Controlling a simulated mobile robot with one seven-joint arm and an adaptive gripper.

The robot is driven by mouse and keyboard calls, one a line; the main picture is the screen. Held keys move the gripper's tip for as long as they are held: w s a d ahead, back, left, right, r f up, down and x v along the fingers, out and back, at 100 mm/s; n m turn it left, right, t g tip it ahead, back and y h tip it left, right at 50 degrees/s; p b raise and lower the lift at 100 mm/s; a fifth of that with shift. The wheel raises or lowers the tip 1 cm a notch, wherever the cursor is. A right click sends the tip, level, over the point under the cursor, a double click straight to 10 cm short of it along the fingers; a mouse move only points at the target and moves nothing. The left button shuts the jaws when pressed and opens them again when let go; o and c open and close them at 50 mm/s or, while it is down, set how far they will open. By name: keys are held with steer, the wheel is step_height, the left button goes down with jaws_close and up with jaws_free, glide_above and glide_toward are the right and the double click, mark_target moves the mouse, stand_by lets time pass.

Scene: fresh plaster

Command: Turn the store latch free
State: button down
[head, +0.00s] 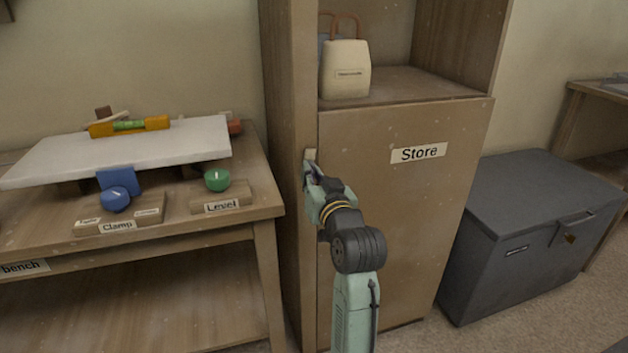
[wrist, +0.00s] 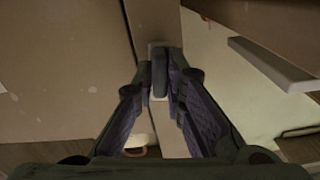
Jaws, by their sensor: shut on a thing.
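The Store cupboard's door (head: 400,210) is closed, its label at upper right. The small pale latch (head: 311,154) sits at the door's upper left edge, by the frame post. My gripper (head: 312,178) is at the latch and hides most of it. In the wrist view my gripper (wrist: 160,82) is shut on the latch (wrist: 158,48), its two fingers on either side of a narrow upright piece. How far the latch is turned cannot be told.
Left of the cupboard is a bench (head: 265,212) with a white board (head: 130,152), a blue Clamp knob (head: 115,199) and a green Level knob (head: 217,180). A cream bag-like container (head: 346,70) stands on the shelf above the door. A grey chest (head: 530,230) is at right.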

steer(key=shift+a+n+b, duration=0.1)
steer(key=shift+n+b, duration=0.2)
steer(key=shift+n, duration=0.5)
steer(key=c, duration=1.6)
jaws_free()
steer(key=shift+c, duration=0.2)
steer(key=v, duration=1.2)
